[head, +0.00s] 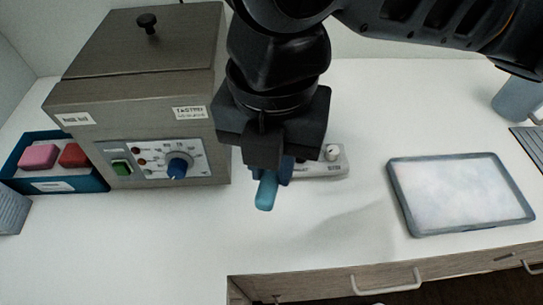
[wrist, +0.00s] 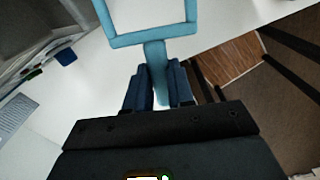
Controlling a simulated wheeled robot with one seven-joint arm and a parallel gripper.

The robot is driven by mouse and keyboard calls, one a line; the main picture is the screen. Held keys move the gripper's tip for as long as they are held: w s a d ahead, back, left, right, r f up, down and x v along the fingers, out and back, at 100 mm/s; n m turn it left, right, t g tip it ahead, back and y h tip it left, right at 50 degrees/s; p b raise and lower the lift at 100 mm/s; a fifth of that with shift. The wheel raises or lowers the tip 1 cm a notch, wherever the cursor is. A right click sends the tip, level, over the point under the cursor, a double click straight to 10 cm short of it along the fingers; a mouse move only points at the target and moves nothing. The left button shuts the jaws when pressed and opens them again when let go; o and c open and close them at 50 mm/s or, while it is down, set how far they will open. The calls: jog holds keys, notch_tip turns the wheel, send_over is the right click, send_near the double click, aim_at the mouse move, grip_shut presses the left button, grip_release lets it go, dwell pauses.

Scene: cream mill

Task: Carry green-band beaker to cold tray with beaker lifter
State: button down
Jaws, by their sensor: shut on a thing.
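My gripper (head: 275,172) is shut on the light-blue handle of the beaker lifter (head: 266,191), above the white worktop. In the wrist view the handle runs between the dark blue fingers of my gripper (wrist: 158,88). The lifter's square open frame (wrist: 152,41) reaches beyond them and is empty in the visible part; its far end is cut off. The cold tray (head: 460,195), dark-rimmed with a frosty white surface, lies bare at the right in the head view. I cannot make out a green-band beaker in either view.
A large grey box machine (head: 140,85) with a control panel stands at left, beside a blue bin (head: 60,183) with pink and red blocks. A small white device (head: 325,164) sits behind my gripper. A grey-blue cylinder (head: 515,98) stands far right. Worktop before the tray is clear.

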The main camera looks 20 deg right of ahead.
jog(key=shift+f+b, duration=2.1)
jog(key=shift+f, duration=0.45)
jog(key=w+d+b, duration=0.1)
jog(key=w+d, duration=0.5)
jog(key=w, duration=0.2)
jog(key=shift+w+r, duration=0.2)
jog(key=shift+w, duration=0.2)
jog(key=shift+d, duration=0.1)
jog(key=shift+r+p, duration=0.1)
jog(key=shift+p, duration=0.3)
jog(key=shift+r+p, duration=0.85)
jog(key=shift+r, duration=0.05)
dwell(0.8)
notch_tip(320, 180, up, 7)
jog(key=p, duration=0.6)
jog(key=shift+r, duration=0.15)
dwell(0.7)
